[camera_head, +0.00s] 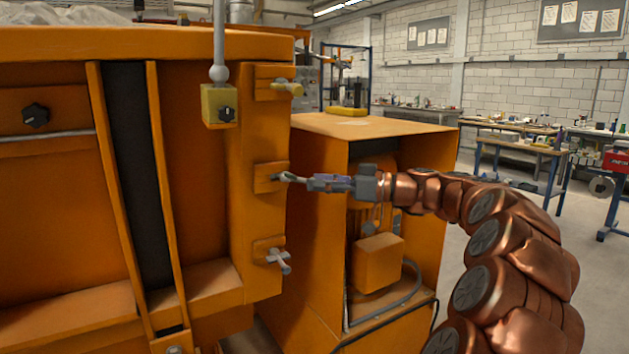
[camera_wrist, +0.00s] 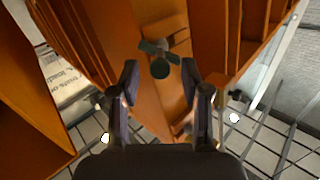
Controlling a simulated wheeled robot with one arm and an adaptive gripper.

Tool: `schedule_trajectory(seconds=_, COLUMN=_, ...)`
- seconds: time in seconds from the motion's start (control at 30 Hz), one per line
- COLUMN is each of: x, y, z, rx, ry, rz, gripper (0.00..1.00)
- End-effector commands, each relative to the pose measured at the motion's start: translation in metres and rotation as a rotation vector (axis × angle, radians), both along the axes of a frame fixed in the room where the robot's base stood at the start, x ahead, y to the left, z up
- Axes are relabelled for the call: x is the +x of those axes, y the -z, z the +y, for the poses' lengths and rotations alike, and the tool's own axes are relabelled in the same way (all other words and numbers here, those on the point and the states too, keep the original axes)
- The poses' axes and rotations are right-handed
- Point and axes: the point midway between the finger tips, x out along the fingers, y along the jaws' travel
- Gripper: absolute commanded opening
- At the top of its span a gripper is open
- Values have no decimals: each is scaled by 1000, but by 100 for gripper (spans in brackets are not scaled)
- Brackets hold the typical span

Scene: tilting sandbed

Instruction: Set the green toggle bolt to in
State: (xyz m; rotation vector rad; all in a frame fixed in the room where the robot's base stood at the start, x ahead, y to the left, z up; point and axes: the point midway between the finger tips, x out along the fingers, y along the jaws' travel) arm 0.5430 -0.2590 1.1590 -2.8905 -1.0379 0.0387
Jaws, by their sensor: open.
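The green toggle bolt (camera_wrist: 160,62) shows in the wrist view as a dark green round end with a crosswise handle, on an orange bracket of the machine. My gripper (camera_wrist: 160,78) is open, its two dark fingers to either side of the bolt's line, with the bolt straight ahead between the tips. I see no grip on it. In the head view my gripper (camera_head: 287,178) points left at the middle bracket (camera_head: 266,182) on the machine's right edge. The bolt there is mostly hidden by the fingers, and its setting cannot be told.
A yellow toggle bolt (camera_head: 288,88) sits above and a grey toggle bolt (camera_head: 279,260) below on the same post. A yellow box with a black knob (camera_head: 219,104) hangs to the left. An open orange cabinet (camera_head: 390,129) stands close behind my gripper. Open floor lies to the right.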

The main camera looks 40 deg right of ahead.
Motion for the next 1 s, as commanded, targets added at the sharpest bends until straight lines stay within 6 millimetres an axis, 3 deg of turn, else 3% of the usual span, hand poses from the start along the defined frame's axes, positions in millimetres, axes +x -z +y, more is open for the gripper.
schedule_trajectory(seconds=0.2, x=13, y=0, z=11, rx=-1, ry=-1, rz=1, gripper=46)
schedule_trajectory(seconds=0.5, x=14, y=0, z=12, rx=0, ry=1, rz=0, gripper=46)
schedule_trajectory(seconds=0.9, x=14, y=0, z=12, rx=0, ry=1, rz=0, gripper=5)
schedule_trajectory(seconds=1.0, x=14, y=0, z=12, rx=0, ry=1, rz=0, gripper=0)
